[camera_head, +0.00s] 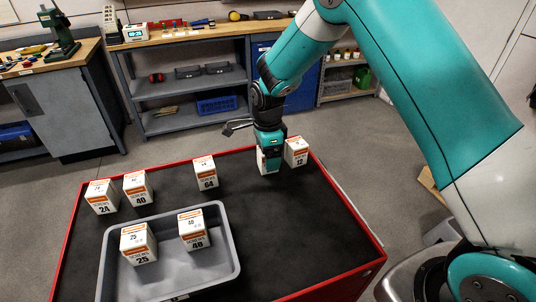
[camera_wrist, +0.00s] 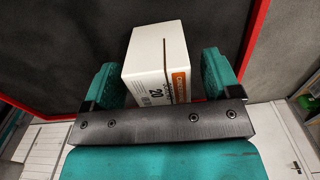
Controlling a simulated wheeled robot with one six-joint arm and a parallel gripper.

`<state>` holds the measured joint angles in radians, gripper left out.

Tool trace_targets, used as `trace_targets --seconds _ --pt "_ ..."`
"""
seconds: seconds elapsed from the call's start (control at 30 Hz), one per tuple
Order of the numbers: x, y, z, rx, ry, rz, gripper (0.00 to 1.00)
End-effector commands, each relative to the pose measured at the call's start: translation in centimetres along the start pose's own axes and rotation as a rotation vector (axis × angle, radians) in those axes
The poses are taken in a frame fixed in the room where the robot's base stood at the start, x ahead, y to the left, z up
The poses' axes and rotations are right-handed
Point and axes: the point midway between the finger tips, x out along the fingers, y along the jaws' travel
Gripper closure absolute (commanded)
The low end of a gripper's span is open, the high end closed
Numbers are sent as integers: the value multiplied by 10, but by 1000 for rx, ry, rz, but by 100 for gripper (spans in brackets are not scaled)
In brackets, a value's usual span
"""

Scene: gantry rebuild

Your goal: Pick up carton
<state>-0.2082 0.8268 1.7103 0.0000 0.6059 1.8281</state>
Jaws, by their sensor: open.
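My gripper (camera_wrist: 160,84) is open, with its teal fingers on either side of a white carton (camera_wrist: 157,62) with an orange band and the number 20. The fingers stand a little apart from its sides. In the head view my gripper (camera_head: 269,163) is low over the far edge of the table, and this carton is mostly hidden behind it. Next to it stands a carton marked 12 (camera_head: 297,152). Cartons marked 64 (camera_head: 206,174), 40 (camera_head: 138,190) and 24 (camera_head: 103,198) stand further left on the table.
The table (camera_head: 310,230) has a dark top and a red rim. A grey tray (camera_head: 222,268) at the front left holds cartons marked 25 (camera_head: 138,244) and 48 (camera_head: 193,231). The right part of the table is clear. A workbench (camera_head: 180,38) stands behind.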

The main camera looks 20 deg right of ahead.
Motion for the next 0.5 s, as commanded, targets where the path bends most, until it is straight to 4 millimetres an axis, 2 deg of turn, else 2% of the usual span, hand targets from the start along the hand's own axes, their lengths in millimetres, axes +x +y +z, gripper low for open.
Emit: trace_targets --seconds 0.17,0.4,0.43,0.5 --pt "19 0 0 0 0 0 17" --pt "23 -1 0 0 0 -2 17" --pt "23 -1 0 0 0 -2 19" --pt "23 -1 0 0 0 -2 35"
